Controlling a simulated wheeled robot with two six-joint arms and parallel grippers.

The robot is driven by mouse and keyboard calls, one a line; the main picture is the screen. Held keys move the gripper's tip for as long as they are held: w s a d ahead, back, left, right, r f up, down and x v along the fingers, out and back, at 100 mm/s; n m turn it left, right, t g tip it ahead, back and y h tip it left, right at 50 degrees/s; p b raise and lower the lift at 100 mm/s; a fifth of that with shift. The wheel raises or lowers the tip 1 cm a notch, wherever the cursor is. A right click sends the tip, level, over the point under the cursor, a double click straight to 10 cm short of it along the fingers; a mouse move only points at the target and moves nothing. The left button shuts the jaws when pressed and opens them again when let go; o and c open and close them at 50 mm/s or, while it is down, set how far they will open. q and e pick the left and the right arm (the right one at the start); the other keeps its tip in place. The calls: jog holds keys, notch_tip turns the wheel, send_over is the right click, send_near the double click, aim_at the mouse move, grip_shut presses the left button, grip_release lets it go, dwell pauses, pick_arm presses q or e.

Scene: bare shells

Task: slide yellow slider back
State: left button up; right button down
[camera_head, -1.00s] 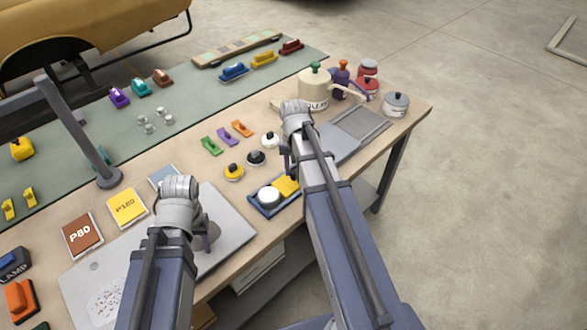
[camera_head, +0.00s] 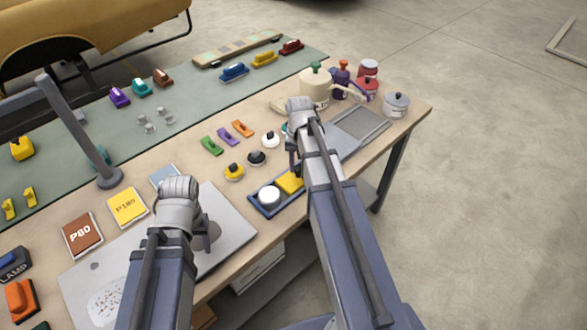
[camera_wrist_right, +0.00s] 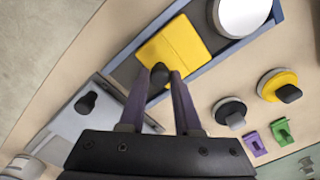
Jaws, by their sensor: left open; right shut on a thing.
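The yellow slider (camera_head: 290,182) is a flat yellow block in a blue-rimmed tray (camera_head: 262,209) at the table's front edge, beside a round white piece (camera_head: 269,196). It also shows in the right wrist view (camera_wrist_right: 185,45), with a dark knob (camera_wrist_right: 159,72) at its near end. My right gripper (camera_wrist_right: 163,76) is shut on that knob. In the head view my right arm partly hides the slider and the fingertips. My left gripper (camera_head: 209,238) is open and empty over the grey sheet, apart from the slider.
Yellow, black and white round knobs (camera_head: 257,157) stand just behind the tray. Green, purple and orange clips (camera_head: 228,133) lie further back. A grey pan-like plate (camera_wrist_right: 85,115) lies by the tray's other end. Jars and a cream pot (camera_head: 313,88) stand at the right end.

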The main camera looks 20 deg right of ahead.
pick_arm(q)
jog(key=shift+d, duration=0.15)
pick_arm(e)
jog(key=d, duration=0.1)
jog(key=w+d, duration=0.1)
jog(key=d, duration=0.1)
jog(key=w+d, duration=0.1)
jog(key=d, duration=0.1)
jog(key=shift+d, duration=0.35)
jog(key=c, duration=0.6)
grip_release()
pick_arm(q)
jog(key=shift+r, duration=0.1)
jog(key=shift+r+p, duration=0.7)
pick_arm(e)
jog(key=shift+r, duration=0.7)
pick_arm(q)
notch_tip(320, 180, up, 6)
jog(key=p, duration=0.6)
jog(key=shift+r, duration=0.15)
pick_arm(e)
notch_tip(320, 180, up, 6)
jog(key=shift+r, duration=0.2)
